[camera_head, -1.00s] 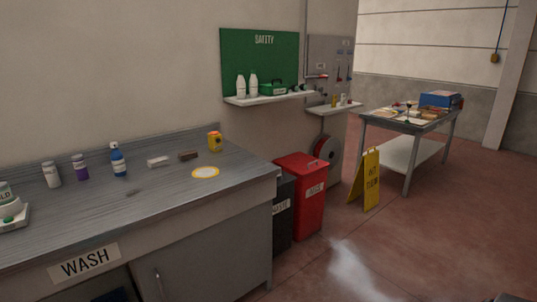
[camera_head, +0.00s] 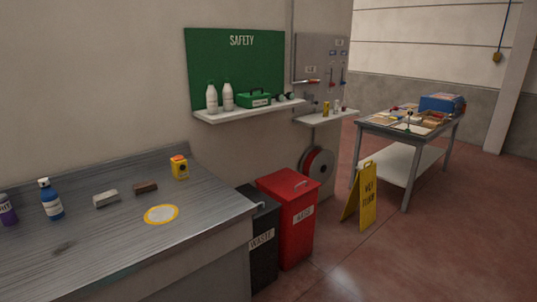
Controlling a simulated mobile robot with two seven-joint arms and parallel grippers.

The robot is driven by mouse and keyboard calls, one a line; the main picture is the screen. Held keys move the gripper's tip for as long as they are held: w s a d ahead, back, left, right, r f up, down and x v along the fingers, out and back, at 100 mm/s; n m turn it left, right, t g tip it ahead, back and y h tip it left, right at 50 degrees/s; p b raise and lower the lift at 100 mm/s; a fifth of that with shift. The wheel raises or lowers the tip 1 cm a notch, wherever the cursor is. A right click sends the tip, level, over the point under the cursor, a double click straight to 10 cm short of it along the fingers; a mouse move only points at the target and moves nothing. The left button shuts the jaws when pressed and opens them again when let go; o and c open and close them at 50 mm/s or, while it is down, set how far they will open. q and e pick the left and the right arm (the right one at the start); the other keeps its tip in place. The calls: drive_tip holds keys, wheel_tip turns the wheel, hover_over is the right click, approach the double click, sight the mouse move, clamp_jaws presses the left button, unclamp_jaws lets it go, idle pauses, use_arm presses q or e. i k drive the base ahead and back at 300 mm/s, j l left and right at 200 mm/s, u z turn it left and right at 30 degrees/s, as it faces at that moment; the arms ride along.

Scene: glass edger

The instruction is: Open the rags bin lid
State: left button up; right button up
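The red rags bin (camera_head: 296,234) stands on the floor just past the right end of the wash counter. Neither of my grippers is in the head view.
The grey counter (camera_head: 110,250) fills the lower left, with bottles and small items on it. A yellow wet floor sign (camera_head: 367,198) stands right of the red bin. A worktable (camera_head: 400,130) is further back. The floor in front and right is clear.

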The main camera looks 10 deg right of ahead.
sight(288, 183)
drive_tip(key=i+l+z, duration=0.35)
drive_tip(key=i, duration=0.45)
drive_tip(key=i+z, duration=0.35)
drive_tip(key=i, duration=0.5)
